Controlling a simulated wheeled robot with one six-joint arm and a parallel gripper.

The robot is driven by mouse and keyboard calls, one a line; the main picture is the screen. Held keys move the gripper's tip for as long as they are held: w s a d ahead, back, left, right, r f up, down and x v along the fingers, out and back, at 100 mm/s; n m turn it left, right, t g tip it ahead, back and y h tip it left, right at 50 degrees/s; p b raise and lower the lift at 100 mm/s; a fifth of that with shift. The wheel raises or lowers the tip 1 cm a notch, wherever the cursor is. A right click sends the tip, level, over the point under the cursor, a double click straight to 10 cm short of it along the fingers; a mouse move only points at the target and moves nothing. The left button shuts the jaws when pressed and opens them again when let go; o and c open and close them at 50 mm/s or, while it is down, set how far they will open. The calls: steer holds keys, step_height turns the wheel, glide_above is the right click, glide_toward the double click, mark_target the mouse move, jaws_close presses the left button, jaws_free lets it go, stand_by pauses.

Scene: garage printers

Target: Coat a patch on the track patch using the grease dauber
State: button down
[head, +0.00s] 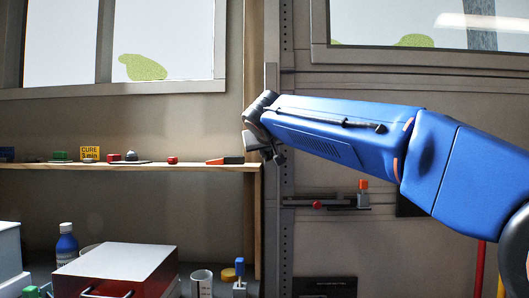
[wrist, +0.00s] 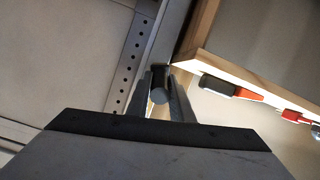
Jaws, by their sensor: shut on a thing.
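My gripper (head: 268,150) is at the right end of the wooden shelf, in front of the vertical metal track (head: 287,240). In the wrist view my gripper (wrist: 161,78) is shut on a dark grey, round-ended thing, which I take to be the grease dauber (wrist: 158,96). Its far end is hard to make out. The perforated track (wrist: 127,70) runs just left of the fingers, and a gap shows between it and the held thing. I cannot pick out a distinct track patch or any grease on it.
The wooden shelf (head: 130,166) bears a black-and-orange tool (head: 225,160), a red knob (head: 172,160) and a yellow "CURE 3 min" sign (head: 90,153). Its corner is close to my gripper. A wall ledge (head: 325,205) is right of the track. A metal box (head: 120,265) stands below.

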steer(key=d, duration=0.2)
steer(key=shift+d, duration=0.35)
steer(key=shift+a, duration=0.1)
steer(key=shift+a, duration=1.9)
steer(key=shift+r, duration=0.6)
steer(key=shift+d, duration=2)
steer(key=a, duration=0.4)
steer(key=shift+w, duration=0.1)
